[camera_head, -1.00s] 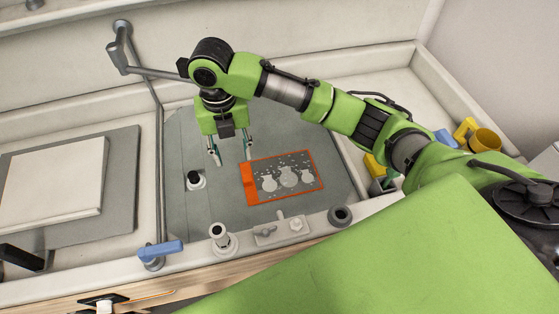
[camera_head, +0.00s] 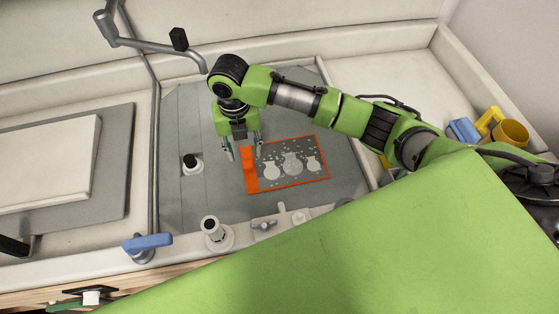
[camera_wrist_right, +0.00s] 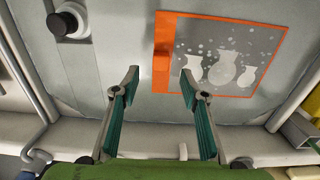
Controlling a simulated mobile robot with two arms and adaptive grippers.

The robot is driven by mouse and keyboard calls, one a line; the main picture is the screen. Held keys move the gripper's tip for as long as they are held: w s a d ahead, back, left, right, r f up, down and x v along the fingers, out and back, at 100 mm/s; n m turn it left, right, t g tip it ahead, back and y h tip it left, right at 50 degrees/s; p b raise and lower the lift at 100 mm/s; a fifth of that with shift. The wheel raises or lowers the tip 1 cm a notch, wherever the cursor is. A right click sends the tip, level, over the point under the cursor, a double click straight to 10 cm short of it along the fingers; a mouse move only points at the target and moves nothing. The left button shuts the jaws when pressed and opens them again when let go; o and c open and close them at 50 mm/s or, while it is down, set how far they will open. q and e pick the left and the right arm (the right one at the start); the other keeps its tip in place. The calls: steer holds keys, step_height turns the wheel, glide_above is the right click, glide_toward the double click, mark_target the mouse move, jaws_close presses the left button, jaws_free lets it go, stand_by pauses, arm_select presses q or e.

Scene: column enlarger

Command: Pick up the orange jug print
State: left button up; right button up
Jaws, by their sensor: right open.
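The orange jug print (camera_head: 291,186) lies flat on the grey panel in the middle of the head view. It is a grey sheet with pale jug shapes, an orange border and a wide orange strip on its left side. It also shows in the right wrist view (camera_wrist_right: 163,72), upper right of the fingers. My right gripper (camera_head: 243,152) is open and empty, above the panel by the print's orange left strip. In the wrist view its two fingers (camera_wrist_right: 161,79) are apart, the right fingertip close to the strip's lower end. My left gripper is not in view.
A black-topped knob (camera_head: 191,161) stands on the panel left of the print. A pale post (camera_head: 212,229) and small fittings line the front edge. A blue-handled crank (camera_head: 148,242) is front left. A yellow mug (camera_head: 512,134) stands at right.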

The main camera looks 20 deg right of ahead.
mark_target(247, 164)
steer(key=shift+f, duration=0.7)
steer(key=shift+f+p, duration=0.35)
steer(key=f, duration=0.2)
steer(key=f+p, duration=0.1)
steer(key=shift+s+f, duration=0.25)
steer(key=shift+f, duration=0.05)
steer(key=shift+w+f, duration=0.1)
steer(key=shift+f, duration=0.35)
jaws_close()
